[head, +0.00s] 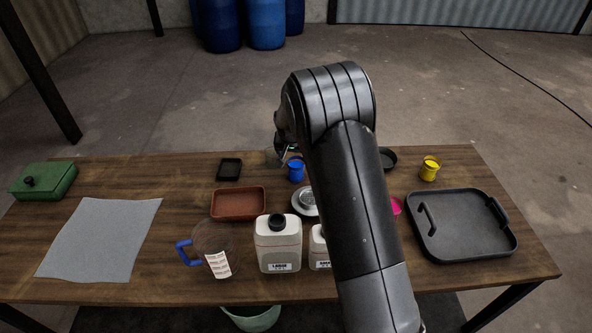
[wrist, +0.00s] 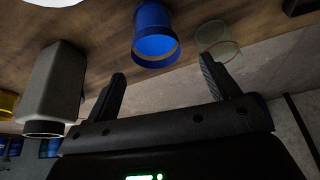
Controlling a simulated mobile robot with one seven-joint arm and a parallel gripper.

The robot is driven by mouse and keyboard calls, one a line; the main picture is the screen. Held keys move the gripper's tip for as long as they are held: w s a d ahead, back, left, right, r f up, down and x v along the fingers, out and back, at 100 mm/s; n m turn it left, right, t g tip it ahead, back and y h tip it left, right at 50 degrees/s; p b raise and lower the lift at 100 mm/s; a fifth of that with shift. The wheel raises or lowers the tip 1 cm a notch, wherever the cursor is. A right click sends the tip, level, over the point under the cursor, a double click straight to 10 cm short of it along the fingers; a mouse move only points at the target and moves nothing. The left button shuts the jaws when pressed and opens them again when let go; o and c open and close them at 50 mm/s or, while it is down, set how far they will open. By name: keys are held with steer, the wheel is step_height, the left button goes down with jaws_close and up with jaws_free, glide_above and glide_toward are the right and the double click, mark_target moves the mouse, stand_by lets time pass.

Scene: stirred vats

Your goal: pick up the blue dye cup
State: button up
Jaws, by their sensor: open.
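The blue dye cup (head: 296,172) stands at the back middle of the wooden table, just left of my arm in the head view. In the wrist view the blue dye cup (wrist: 153,38) lies ahead of my gripper (wrist: 163,80), roughly in line with the gap between the fingers. The two dark fingers are spread and empty, and the cup appears apart from them. In the head view most of my gripper is hidden by my arm.
A clear glass vessel (wrist: 218,42) stands close beside the cup. White jugs (head: 278,245), a clear measuring jug (head: 213,240), a terracotta tray (head: 238,218) and a small black tray (head: 230,169) are nearby. A yellow cup (head: 429,170) and large black tray (head: 462,252) stand right.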

mark_target(296, 162)
steer(key=shift+x, duration=0.85)
steer(key=f, duration=0.4)
steer(key=shift+w+d+f, duration=0.25)
steer(key=shift+w, duration=0.1)
steer(key=shift+w+f, duration=0.25)
steer(key=shift+f, duration=0.15)
steer(key=c, duration=1.2)
steer(key=shift+o, duration=0.2)
